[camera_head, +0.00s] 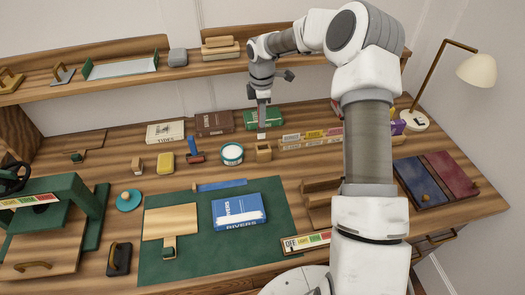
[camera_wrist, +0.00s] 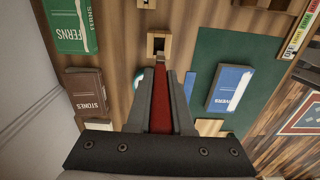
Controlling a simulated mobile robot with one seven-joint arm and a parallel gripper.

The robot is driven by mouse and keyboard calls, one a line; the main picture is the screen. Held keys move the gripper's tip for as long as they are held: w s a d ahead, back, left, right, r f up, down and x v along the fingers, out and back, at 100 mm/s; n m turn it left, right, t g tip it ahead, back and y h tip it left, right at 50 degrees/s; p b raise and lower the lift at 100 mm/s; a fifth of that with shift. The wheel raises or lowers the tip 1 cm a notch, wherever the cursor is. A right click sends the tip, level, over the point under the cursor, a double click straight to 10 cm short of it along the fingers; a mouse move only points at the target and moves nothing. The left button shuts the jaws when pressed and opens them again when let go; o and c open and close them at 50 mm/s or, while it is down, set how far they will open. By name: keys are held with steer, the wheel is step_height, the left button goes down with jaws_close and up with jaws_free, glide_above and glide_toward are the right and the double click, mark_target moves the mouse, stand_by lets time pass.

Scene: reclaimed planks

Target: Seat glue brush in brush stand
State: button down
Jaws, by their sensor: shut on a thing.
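My gripper (camera_head: 262,99) points down over the back of the bench and is shut on the glue brush. The brush's red handle (camera_wrist: 160,104) shows between the fingers in the wrist view, and its pale lower end (camera_head: 262,132) hangs below the fingers in the head view. The brush stand (camera_head: 263,151), a small wooden block with a square dark opening, stands just below the brush. In the wrist view the stand (camera_wrist: 150,44) lies just beyond the brush's end. The brush looks upright and outside the opening; whether its end touches the stand's edge I cannot tell.
A white-and-teal round tin (camera_head: 232,153) stands left of the stand. A rack of labelled strips (camera_head: 310,137) is close on its right. A blue book (camera_head: 239,211) lies on the green mat (camera_head: 180,262) in front.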

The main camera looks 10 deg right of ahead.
mark_target(263, 138)
steer(key=shift+w+d, duration=0.2)
steer(key=shift+d, duration=0.1)
step_height(263, 138, down, 10)
steer(key=shift+r, duration=0.2)
stand_by(0.4)
steer(key=shift+f, duration=0.25)
steer(key=c, duration=0.8)
jaws_free()
steer(key=shift+r, duration=0.1)
